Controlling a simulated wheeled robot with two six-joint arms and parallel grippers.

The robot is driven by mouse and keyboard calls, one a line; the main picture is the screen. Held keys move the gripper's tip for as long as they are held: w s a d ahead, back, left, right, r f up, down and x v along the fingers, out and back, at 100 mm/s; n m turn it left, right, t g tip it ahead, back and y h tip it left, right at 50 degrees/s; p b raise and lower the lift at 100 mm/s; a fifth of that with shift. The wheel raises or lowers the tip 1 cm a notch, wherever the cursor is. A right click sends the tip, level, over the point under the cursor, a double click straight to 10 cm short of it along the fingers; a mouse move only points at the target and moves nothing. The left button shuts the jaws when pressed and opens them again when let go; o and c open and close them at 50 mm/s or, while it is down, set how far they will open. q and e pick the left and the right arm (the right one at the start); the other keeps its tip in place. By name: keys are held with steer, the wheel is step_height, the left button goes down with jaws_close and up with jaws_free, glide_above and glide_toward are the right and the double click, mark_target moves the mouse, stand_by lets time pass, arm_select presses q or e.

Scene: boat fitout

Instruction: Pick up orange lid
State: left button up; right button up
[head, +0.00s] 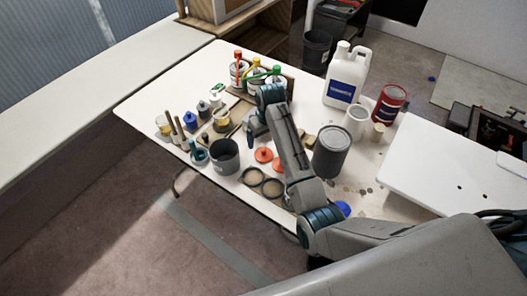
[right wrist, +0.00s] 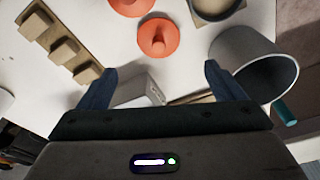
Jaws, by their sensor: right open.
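Two round orange lids with raised knobs lie on the white table. In the head view one orange lid (head: 263,155) is left of the other orange lid (head: 280,164), partly hidden by my right arm. In the right wrist view one orange lid (right wrist: 158,38) shows whole, and the other orange lid (right wrist: 131,5) is cut by the top edge. My right gripper (head: 254,135) is over the table, just behind the lids in the head view. In the wrist view its fingers (right wrist: 161,73) are wide apart, with no lid between them. My left gripper is not in view.
A grey pot (head: 224,157) stands left of the lids. Two round tan-filled dishes (head: 262,183) lie in front. A dark grey can (head: 331,151) stands to the right. Paint cans with coloured tops (head: 239,72) stand behind. A pale box (right wrist: 146,92) shows between the fingers.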

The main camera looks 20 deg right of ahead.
mark_target(264, 150)
step_height(264, 150, down, 3)
steer(key=shift+a+f, duration=0.1)
steer(key=shift+w+f+p, duration=0.2)
steer(key=shift+f+p, duration=0.1)
steer(key=shift+f, duration=0.05)
step_height(264, 150, down, 3)
steer(key=shift+w+r+p, duration=0.15)
steer(key=shift+p, duration=0.55)
steer(key=shift+w+f, duration=0.15)
steer(key=shift+f, duration=1)
steer(key=c, duration=0.9)
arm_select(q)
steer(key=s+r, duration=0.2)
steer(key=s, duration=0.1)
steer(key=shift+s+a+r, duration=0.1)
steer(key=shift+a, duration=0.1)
arm_select(e)
steer(key=shift+c, duration=0.7)
